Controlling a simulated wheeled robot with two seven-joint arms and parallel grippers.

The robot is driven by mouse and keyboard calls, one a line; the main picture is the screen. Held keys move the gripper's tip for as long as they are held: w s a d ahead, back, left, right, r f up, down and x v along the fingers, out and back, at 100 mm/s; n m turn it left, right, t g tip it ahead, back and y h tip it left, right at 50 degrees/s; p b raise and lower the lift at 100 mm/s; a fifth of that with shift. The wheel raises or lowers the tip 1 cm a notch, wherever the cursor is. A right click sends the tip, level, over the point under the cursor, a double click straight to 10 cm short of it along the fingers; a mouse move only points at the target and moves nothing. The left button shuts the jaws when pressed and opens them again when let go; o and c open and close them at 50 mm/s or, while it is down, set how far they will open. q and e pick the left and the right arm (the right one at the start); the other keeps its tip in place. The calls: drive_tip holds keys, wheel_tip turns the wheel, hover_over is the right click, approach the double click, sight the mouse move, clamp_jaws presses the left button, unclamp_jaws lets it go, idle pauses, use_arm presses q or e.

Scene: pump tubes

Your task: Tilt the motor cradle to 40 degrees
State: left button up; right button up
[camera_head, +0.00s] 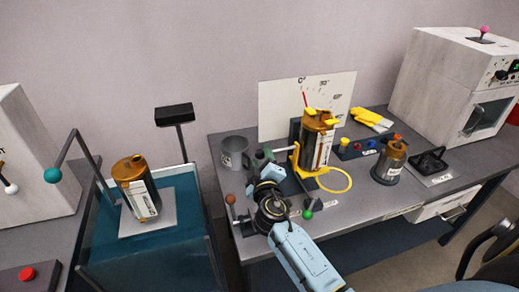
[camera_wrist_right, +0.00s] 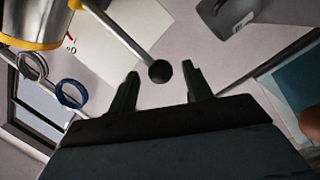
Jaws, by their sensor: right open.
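The motor cradle (camera_head: 296,160) is a yellow frame on the bench, holding an upright-looking bronze motor (camera_head: 317,145) with a pale label. A scale board (camera_head: 330,95) with a red pointer (camera_head: 304,99) stands behind it. The cradle's lever reaches left; in the right wrist view it is a metal rod with a dark ball knob (camera_wrist_right: 159,71). My right gripper (camera_head: 262,160) is at the lever's end, left of the cradle. Its fingers (camera_wrist_right: 160,76) are open, with the knob appearing between or just beyond the tips; contact cannot be told. My left gripper is out of view.
A grey mug (camera_head: 235,153) stands behind my right gripper. A smaller bronze pot (camera_head: 390,162), yellow gloves (camera_head: 371,118) and a button panel (camera_head: 357,148) are to the right. A teal tank (camera_head: 174,248) with another motor (camera_head: 137,188) is left.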

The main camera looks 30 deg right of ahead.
drive_tip(key=shift+x, duration=2.15)
clamp_jaws()
